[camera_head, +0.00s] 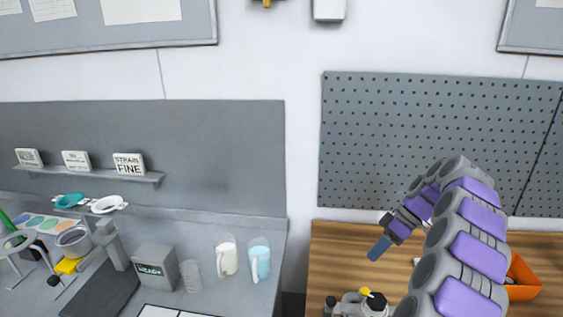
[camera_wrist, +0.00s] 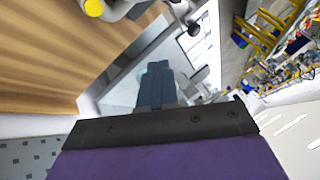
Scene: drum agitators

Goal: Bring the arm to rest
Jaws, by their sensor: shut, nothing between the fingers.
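My gripper (camera_head: 379,248) is at the end of my purple and grey arm, on the right of the head view. It points down and to the left, in the air by the left part of the wooden bench (camera_head: 335,240). Its blue-grey fingers are together, with nothing seen between them. In the wrist view the shut fingers (camera_wrist: 156,84) show in the middle, past the dark wrist edge. My arm hides part of the wooden bench and of the pegboard (camera_head: 400,130).
A small grey device with a yellow knob (camera_head: 366,293) stands on the wooden bench below my gripper. An orange bin (camera_head: 524,280) is right of my arm. The grey counter at left holds a boxy device (camera_head: 156,266), a white pitcher (camera_head: 227,258) and a blue one (camera_head: 259,261).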

